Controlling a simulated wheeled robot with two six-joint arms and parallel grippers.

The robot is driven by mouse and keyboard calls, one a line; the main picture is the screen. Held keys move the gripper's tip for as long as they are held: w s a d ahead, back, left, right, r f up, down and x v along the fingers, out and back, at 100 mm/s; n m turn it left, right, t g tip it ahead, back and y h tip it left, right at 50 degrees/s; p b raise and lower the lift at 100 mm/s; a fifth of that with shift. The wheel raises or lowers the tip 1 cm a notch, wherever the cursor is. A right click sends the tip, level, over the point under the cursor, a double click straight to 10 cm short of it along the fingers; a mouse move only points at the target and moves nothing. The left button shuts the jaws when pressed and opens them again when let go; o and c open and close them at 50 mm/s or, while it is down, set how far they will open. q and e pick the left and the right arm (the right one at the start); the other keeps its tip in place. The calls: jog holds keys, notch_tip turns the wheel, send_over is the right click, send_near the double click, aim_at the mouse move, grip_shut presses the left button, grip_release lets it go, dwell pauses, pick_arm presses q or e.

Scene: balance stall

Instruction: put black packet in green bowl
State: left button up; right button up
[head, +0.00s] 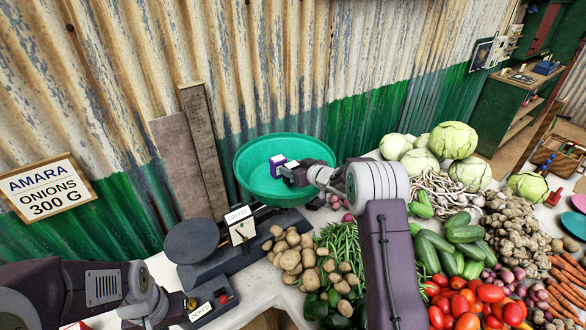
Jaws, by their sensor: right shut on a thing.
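The green bowl (248,150) is a wide pan on the balance scale near the wall. My right gripper (285,171) reaches in from the right over the bowl. It is shut on a small dark purple-looking packet with white on it (277,162), which I take for the black packet. The packet appears within the bowl's outline; I cannot tell whether it touches the bowl's floor. My left arm comes in at the lower left; its gripper (172,314) is low beside the scale's base, and its fingers are not clear.
Potatoes (290,252), green beans (342,245), cucumbers (462,240), tomatoes (468,303) and cabbages (452,141) crowd the table on the right. Wooden planks (204,150) lean on the wall.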

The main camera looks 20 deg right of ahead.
jog(key=shift+w, duration=0.15)
jog(key=shift+s, duration=0.25)
jog(key=shift+w+f+b, duration=0.1)
jog(key=shift+f+b, duration=0.2)
jog(key=shift+f, duration=0.2)
jog(key=o, duration=1.5)
jog(key=shift+c, duration=0.2)
jog(key=shift+r, duration=0.1)
jog(key=shift+r, duration=0.3)
jog(key=v, duration=1.2)
jog(key=shift+r+b, duration=0.2)
jog(key=shift+b, duration=0.1)
